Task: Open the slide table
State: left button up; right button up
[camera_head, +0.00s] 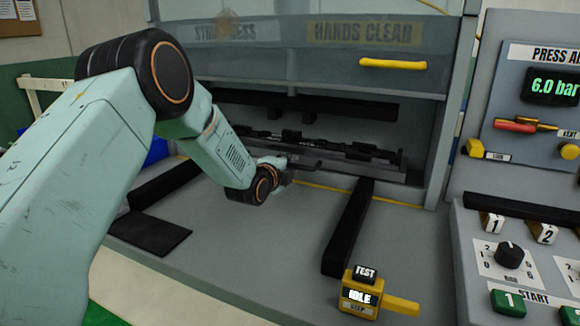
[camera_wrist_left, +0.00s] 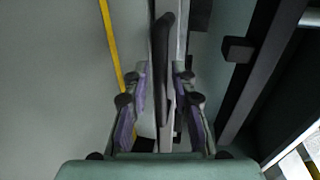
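The slide table (camera_head: 385,172) is a dark grey slab inside the press opening, behind two black rails (camera_head: 347,226). Dark parts lie along it. My left gripper (camera_head: 290,166) is at its front edge, small and partly hidden by my wrist in the head view. In the left wrist view, the two fingers of my left gripper (camera_wrist_left: 162,105) stand apart on either side of a black bar-shaped handle (camera_wrist_left: 163,62). A gap shows between each finger and the handle. My right gripper is in neither view.
A raised clear guard with a yellow handle (camera_head: 393,64) hangs above the opening. A yellow TEST/IDLE box (camera_head: 361,293) stands at the right rail's near end. A control panel (camera_head: 512,262) is at the right. The deck between the rails is clear.

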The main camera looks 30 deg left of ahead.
pick_arm(q)
jog(key=shift+s+r, duration=0.2)
jog(key=c, duration=0.3)
jog(key=shift+w+f, duration=0.1)
jog(key=shift+w, duration=0.15)
grip_shut()
jog(key=shift+f, duration=0.15)
jog(key=shift+s, duration=0.1)
